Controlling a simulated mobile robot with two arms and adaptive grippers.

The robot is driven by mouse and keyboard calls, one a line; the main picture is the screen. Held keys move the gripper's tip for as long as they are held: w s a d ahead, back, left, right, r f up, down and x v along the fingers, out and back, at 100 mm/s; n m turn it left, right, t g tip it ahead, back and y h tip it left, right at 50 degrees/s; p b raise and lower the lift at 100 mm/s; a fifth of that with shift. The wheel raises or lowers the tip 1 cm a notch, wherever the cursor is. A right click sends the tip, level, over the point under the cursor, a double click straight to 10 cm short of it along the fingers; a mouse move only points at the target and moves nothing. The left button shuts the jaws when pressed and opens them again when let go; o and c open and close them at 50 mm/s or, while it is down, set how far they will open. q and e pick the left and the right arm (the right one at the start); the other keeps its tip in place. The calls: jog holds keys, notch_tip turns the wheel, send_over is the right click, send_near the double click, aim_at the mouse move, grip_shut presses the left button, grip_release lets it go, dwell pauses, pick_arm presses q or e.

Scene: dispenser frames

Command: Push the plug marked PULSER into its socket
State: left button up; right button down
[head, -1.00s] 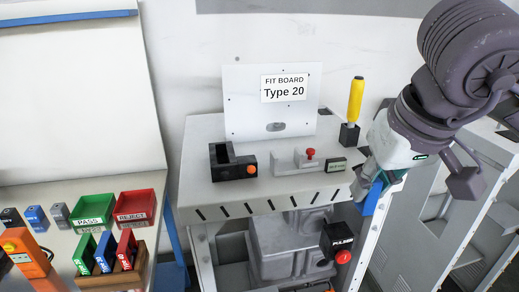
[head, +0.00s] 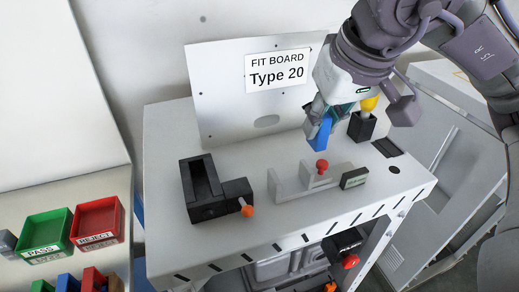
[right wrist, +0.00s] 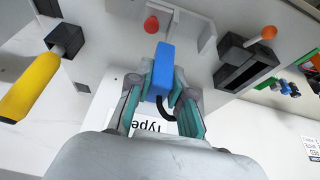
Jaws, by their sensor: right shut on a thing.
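My right gripper (head: 318,108) is shut on a blue block (head: 320,134), held above the bench behind the grey fixture. The block and gripper (right wrist: 160,92) also show in the right wrist view, with a dark curved piece behind the block. A black box (head: 343,243) with a red knob sits under the bench's front edge; its PULSER label was readable in the earlier head view. I see no marking on the block. My left gripper is out of view.
A black fixture (head: 200,200) with an orange knob stands left on the bench (head: 165,140). A yellow handle (head: 370,103) stands in a black holder (head: 362,127) at the right. A Type 20 board (head: 220,85) stands behind. Green (head: 45,232) and red (head: 97,222) trays are at left.

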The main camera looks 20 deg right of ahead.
jog(key=w+a+f+p, duration=0.1)
jog(key=w+a, duration=0.1)
jog(key=w+a+f+p, duration=0.1)
jog(key=w+a+f, duration=0.1)
jog(key=w+a+f+p, duration=0.1)
jog(key=w+a+f, duration=0.1)
jog(key=w, duration=0.1)
jog(key=shift+f, duration=0.2)
notch_tip(320, 180, down, 3)
jog(key=shift+p, duration=0.8)
jog(key=shift+f, duration=0.55)
jog(key=shift+f+b, duration=0.2)
jog(key=shift+b, duration=0.1)
jog(key=c, duration=1.1)
grip_release()
jog(key=shift+r, duration=0.1)
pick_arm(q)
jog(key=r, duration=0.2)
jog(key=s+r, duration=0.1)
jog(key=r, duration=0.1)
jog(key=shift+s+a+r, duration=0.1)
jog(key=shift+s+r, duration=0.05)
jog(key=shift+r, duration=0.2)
pick_arm(e)
jog(key=shift+o, duration=0.2)
